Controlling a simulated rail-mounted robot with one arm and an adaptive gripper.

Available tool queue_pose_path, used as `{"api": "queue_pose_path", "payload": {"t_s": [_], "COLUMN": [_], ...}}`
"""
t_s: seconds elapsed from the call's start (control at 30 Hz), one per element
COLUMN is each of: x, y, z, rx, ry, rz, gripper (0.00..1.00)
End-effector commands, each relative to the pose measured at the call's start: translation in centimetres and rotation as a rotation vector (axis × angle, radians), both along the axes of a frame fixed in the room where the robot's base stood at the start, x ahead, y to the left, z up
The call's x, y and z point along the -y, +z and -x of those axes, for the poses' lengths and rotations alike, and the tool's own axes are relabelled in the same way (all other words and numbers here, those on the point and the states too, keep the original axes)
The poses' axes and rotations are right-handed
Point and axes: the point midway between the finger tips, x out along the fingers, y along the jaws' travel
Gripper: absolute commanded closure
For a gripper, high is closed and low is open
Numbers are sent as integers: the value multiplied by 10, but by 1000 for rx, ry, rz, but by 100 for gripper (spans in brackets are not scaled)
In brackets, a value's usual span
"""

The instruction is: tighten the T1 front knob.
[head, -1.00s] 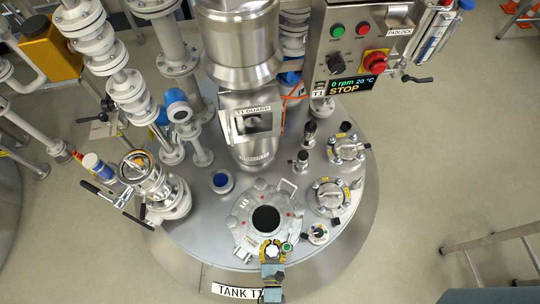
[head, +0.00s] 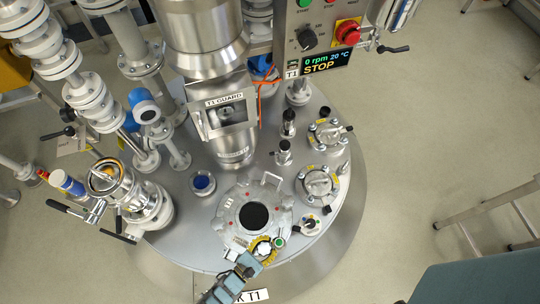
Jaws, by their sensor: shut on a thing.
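The T1 front knob (head: 263,249) is a pale knob with yellow around it, at the front edge of the round manway lid (head: 232,214) on top of the tank. My gripper (head: 259,255) reaches it from the lower left and is shut on it. The fingertips are small here and partly hide the knob, so its exact fit between them is unclear. The lid lies flat on the tank, with a dark round window (head: 254,217) in its middle. A TANK T1 label (head: 254,296) is partly covered by my arm.
A small gauge-like fitting (head: 308,224) and flanged ports (head: 319,185) stand further right. The lid's handle (head: 271,179) is behind. A control panel (head: 321,38) reads STOP, 0 rpm. A metal stand (head: 490,212) is at right.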

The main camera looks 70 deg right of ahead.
Motion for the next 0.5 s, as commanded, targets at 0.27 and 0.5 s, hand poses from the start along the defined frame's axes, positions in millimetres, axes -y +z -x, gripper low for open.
{"api": "queue_pose_path", "payload": {"t_s": [0.27, 0.5], "x": [-1, -2], "y": [4, 6], "z": [3, 4], "rx": [-3, -5], "ry": [-131, -170], "rz": [11, 13], "gripper": [100, 100]}}
